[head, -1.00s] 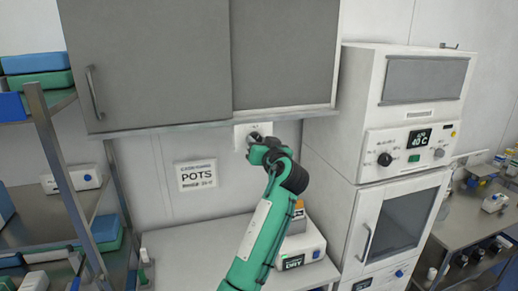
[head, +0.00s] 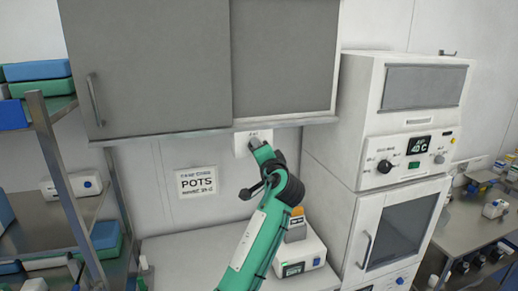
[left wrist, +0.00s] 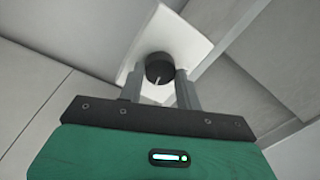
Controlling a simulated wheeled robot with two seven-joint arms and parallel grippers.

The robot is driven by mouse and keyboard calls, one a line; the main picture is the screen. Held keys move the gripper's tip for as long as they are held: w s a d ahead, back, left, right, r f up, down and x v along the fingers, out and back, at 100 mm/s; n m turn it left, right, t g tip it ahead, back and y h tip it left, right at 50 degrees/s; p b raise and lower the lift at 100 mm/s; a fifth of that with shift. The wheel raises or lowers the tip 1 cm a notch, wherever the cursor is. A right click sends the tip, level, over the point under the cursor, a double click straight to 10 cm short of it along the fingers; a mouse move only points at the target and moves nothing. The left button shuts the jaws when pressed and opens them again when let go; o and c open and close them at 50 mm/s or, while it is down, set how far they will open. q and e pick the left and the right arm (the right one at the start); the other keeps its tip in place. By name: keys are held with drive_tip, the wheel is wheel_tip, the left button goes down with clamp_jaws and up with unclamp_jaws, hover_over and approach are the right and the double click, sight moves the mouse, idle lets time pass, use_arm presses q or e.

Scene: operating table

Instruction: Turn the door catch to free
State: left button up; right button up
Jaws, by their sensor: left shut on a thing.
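The door catch is a round black knob (left wrist: 159,67) with a pale pointer line, on a white plate (left wrist: 176,42). The plate also shows in the head view (head: 239,146), on the wall just under the grey cabinet doors. My left gripper (left wrist: 160,80) has one finger on each side of the knob and is shut on it. In the head view my left gripper (head: 255,144) reaches up to the plate and hides the knob. My right gripper is not in view.
The grey sliding-door cabinet (head: 150,65) hangs just above the plate. A sign reading POTS (head: 197,180) is on the wall at left. A white oven (head: 400,145) stands at right. A small white device (head: 300,262) sits on the counter below my arm.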

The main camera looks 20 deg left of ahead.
use_arm(q)
drive_tip(key=shift+r+m+p, duration=0.1)
drive_tip(key=shift+m+p, duration=0.35)
drive_tip(key=shift+m, duration=0.75)
drive_tip(key=o, duration=1)
drive_tip(key=shift+f, duration=0.2)
drive_tip(key=b+v, duration=0.7)
drive_tip(key=v, duration=0.6)
drive_tip(key=shift+s+d, duration=0.15)
drive_tip(key=shift+s, duration=0.2)
